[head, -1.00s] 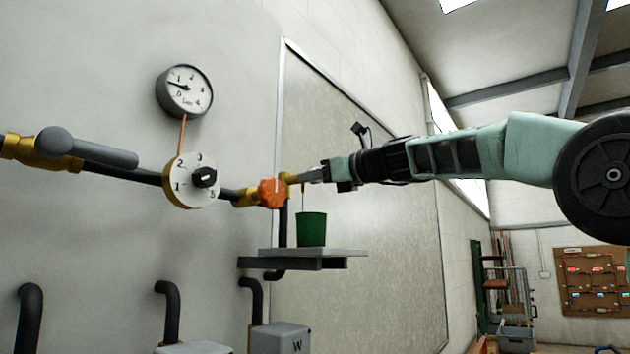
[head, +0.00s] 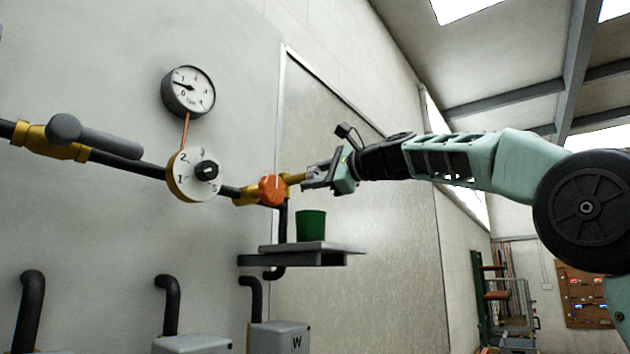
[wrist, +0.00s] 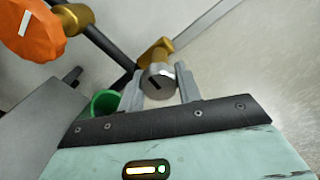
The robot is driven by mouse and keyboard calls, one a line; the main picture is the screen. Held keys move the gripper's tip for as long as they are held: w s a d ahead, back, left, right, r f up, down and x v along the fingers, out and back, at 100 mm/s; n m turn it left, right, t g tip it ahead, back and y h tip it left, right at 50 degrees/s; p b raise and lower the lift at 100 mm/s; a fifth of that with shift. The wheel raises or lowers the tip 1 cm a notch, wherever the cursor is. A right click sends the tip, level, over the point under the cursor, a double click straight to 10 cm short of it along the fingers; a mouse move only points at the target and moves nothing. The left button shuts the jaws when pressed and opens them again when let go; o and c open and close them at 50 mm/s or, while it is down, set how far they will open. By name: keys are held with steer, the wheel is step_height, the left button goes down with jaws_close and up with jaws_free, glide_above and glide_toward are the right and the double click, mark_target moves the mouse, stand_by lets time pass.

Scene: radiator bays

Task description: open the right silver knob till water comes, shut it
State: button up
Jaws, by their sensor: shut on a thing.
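The silver knob (wrist: 159,77) has a dark slot on its face and sits at the end of a brass fitting (wrist: 153,54) in the wrist view. My gripper (wrist: 160,88) is shut on it, one finger on either side. In the head view my gripper (head: 312,178) reaches in from the right at the pipe's end, and its fingers hide the knob. A green cup (head: 311,226) stands below on a shelf; it also shows in the wrist view (wrist: 104,103). No water stream shows between fitting and cup.
An orange knob (head: 272,190) is just left of my gripper. Further left are a numbered dial (head: 187,182), a grey lever (head: 102,141) and a pressure gauge (head: 188,91). The grey shelf (head: 345,248) juts out below. Open room lies right of the board.

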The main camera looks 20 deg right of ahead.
steer(key=shift+f+n, duration=0.1)
steer(key=shift+n, duration=0.5)
steer(key=o, duration=1)
steer(key=shift+c, duration=0.2)
steer(key=b+v, duration=0.8)
steer(key=v, duration=0.9)
steer(key=shift+s, duration=0.15)
steer(key=shift+d, duration=0.1)
